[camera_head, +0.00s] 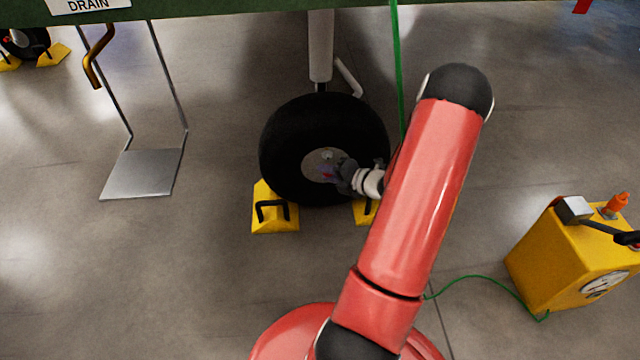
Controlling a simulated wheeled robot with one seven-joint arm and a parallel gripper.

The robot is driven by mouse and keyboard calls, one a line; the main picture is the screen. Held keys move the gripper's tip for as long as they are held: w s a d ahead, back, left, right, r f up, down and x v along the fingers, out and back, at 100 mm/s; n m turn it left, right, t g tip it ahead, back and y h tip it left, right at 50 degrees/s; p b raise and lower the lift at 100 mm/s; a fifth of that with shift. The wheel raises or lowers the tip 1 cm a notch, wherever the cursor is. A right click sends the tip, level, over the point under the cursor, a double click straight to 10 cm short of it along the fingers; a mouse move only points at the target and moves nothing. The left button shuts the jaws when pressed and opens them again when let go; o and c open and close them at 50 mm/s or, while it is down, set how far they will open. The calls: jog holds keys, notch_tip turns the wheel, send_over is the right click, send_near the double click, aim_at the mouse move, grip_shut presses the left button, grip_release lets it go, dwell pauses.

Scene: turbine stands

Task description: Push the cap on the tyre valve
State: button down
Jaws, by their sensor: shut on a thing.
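The tyre (283,150) is a black wheel standing upright in the middle of the head view, below a pale strut. Its grey hub (318,160) faces me. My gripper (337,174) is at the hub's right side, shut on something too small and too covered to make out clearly. A small reddish-purple spot (326,174) shows on the hub beside the fingertips. The valve and the cap cannot be told apart at this size. My arm hides part of the tyre's right side.
Yellow chocks (275,220) sit against the tyre. A yellow box with a gauge (560,255) stands at right, with a green hose (480,280). A metal step (145,174) hangs at left. The green body (230,8) spans the top. Open floor lies at left.

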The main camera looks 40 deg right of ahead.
jog(key=shift+w+d+f+n+y+p, duration=0.4)
jog(key=shift+w+d+f+n+p, duration=0.2)
jog(key=shift+d, duration=0.2)
jog(key=shift+w+d+f+b, duration=0.1)
jog(key=shift+w+d+b, duration=0.05)
jog(key=shift+w+b, duration=0.15)
jog(key=shift+w+d, duration=0.35)
jog(key=shift+w, duration=0.15)
jog(key=shift+w+d+b, duration=0.35)
jog(key=shift+w+b, duration=0.2)
jog(key=shift+b, duration=0.9)
jog(key=shift+w+d, duration=0.1)
jog(key=shift+w+d, duration=0.15)
jog(key=shift+w, duration=0.15)
jog(key=shift+w+d, duration=0.1)
dwell(0.4)
